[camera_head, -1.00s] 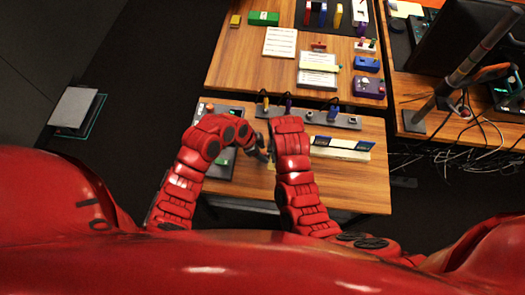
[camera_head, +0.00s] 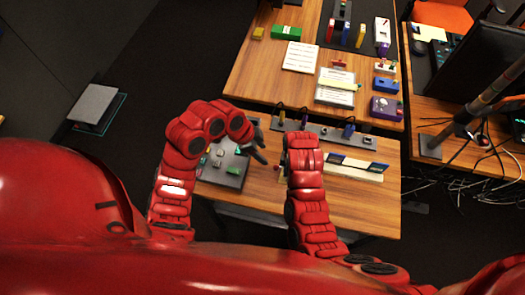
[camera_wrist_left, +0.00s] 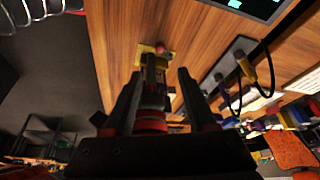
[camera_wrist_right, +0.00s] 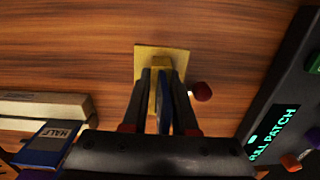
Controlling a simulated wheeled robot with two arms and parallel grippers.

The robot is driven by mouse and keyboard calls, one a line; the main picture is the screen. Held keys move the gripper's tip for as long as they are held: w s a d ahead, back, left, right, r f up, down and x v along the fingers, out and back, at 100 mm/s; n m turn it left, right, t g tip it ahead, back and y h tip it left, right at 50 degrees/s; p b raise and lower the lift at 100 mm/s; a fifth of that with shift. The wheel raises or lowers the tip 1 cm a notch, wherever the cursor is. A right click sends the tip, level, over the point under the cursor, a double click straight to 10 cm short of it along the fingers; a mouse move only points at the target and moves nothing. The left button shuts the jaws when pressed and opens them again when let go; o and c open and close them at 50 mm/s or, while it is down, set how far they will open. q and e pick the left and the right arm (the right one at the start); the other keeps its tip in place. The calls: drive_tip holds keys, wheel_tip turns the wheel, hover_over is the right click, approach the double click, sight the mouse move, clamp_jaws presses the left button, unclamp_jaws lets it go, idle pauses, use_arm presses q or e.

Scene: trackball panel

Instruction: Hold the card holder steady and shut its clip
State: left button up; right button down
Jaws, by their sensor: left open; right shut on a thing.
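The card holder has a square brass base plate (camera_wrist_right: 161,59) flat on the wood table. Its upright brass post stands between the fingers of my right gripper (camera_wrist_right: 163,80), which is shut on it. A blue card-like edge (camera_wrist_right: 165,98) shows there too. A dark red knob (camera_wrist_right: 202,91) sticks out on the right of the post, apart from the fingers. The clip's position is unclear. In the left wrist view the holder's base (camera_wrist_left: 150,49) and knob lie beyond my left gripper (camera_wrist_left: 158,75), which is open. In the head view my left gripper (camera_head: 258,143) hangs left of the right forearm.
A dark panel with green lettering (camera_wrist_right: 272,134) lies beside the holder. A cream rack (camera_head: 350,172) with blue cards stands to its right. A grey strip with cables (camera_head: 320,132) lies behind. Bare wood (camera_head: 262,190) lies in front.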

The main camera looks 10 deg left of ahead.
use_arm(q)
drive_tip(key=d+f+m, duration=0.1)
drive_tip(key=f+m, duration=0.1)
drive_tip(key=f, duration=0.1)
drive_tip(key=w+d+f+m+g, duration=0.1)
drive_tip(key=d+f+m, duration=0.1)
drive_tip(key=f, duration=0.2)
drive_tip(key=w+d+f+m+g, duration=0.1)
drive_tip(key=f+m, duration=0.1)
drive_tip(key=f, duration=0.2)
drive_tip(key=shift+d+f, duration=0.15)
drive_tip(key=shift+f, duration=0.1)
idle(0.3)
clamp_jaws()
